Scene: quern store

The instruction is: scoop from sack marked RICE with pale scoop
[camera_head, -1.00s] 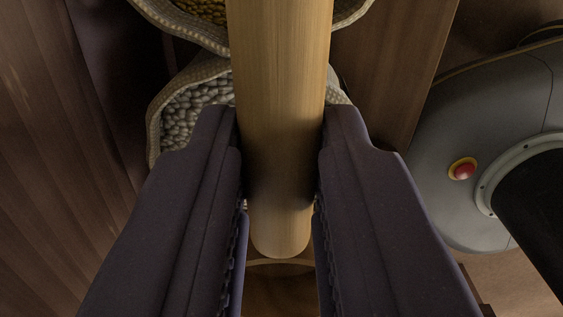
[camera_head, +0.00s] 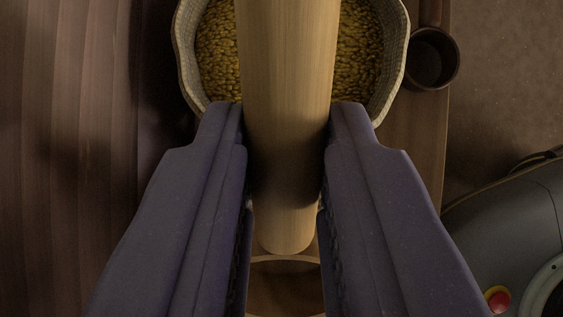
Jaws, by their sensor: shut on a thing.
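My gripper (camera_head: 285,165) is shut on a thick pale wooden handle (camera_head: 285,120), which looks like that of the pale scoop.
A dark cup-shaped scoop (camera_head: 452,62) with a dark handle is right of the sack, by the edge of a wooden surface (camera_head: 415,130). Dark wooden boards (camera_head: 65,150) fill the left. Brown floor (camera_head: 510,90) lies open at the right.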

